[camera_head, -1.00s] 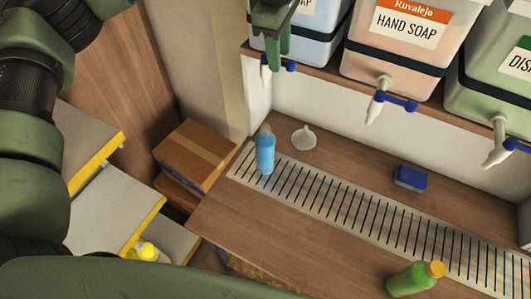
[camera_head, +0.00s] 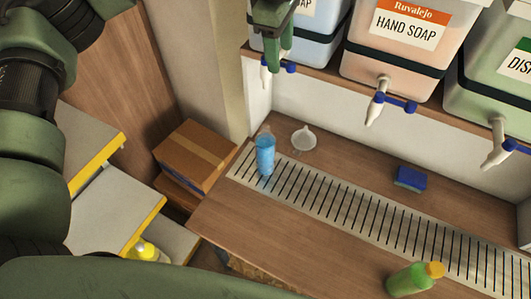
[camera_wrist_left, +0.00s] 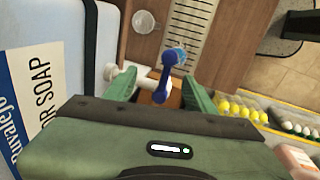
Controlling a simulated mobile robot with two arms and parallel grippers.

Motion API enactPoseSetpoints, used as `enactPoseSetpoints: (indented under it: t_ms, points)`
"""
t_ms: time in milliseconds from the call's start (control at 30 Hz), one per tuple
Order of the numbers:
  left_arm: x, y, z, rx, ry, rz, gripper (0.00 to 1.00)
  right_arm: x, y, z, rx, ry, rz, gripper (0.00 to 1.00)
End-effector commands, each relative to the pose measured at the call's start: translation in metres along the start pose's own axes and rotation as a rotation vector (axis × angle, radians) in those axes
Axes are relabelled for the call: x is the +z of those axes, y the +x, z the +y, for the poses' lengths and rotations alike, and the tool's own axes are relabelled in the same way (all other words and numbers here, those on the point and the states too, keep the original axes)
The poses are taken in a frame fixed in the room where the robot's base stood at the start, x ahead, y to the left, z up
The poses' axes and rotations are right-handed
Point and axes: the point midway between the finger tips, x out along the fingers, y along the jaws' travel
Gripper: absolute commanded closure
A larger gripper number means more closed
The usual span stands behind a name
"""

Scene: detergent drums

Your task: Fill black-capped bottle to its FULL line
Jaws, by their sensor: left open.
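A clear bottle (camera_head: 265,155) with blue liquid stands upright on the slotted drip grate, below the tap (camera_head: 266,72) of the left drum (camera_head: 312,48). I see no black cap on it, and I cannot make out its FULL line. My left gripper (camera_head: 272,52) is at that tap and hides part of it. In the left wrist view my open gripper's green fingers (camera_wrist_left: 160,98) are on either side of the tap's blue lever (camera_wrist_left: 168,80); contact is unclear. My right gripper is out of view.
A clear funnel (camera_head: 304,138) lies behind the bottle. A blue sponge (camera_head: 411,179) and a green bottle with an orange cap (camera_head: 415,279) are further right. HAND SOAP (camera_head: 400,45) and green (camera_head: 490,95) drums stand on the shelf. A cardboard box (camera_head: 195,155) is left of the counter.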

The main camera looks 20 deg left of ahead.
Motion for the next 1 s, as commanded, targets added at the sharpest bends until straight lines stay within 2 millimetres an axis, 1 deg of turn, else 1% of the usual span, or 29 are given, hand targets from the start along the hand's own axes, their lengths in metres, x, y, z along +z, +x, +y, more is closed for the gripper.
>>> enactPoseSetpoints:
  t_ms: [33, 533, 900, 1000]
  points:
    - [0.0, -0.005, 0.001, 0.001, 0.0, 0.0, 0.45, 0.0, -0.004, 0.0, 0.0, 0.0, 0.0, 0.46]
    - [0.001, -0.035, 0.003, 0.001, 0.0, 0.0, 0.45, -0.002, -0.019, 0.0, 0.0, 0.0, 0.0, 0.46]
    - [0.0, -0.038, 0.002, 0.0, 0.0, 0.0, 0.45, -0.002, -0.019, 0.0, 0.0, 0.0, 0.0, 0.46]
    - [0.0, -0.042, 0.003, 0.001, 0.0, 0.0, 0.45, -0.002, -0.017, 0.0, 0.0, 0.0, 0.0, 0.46]
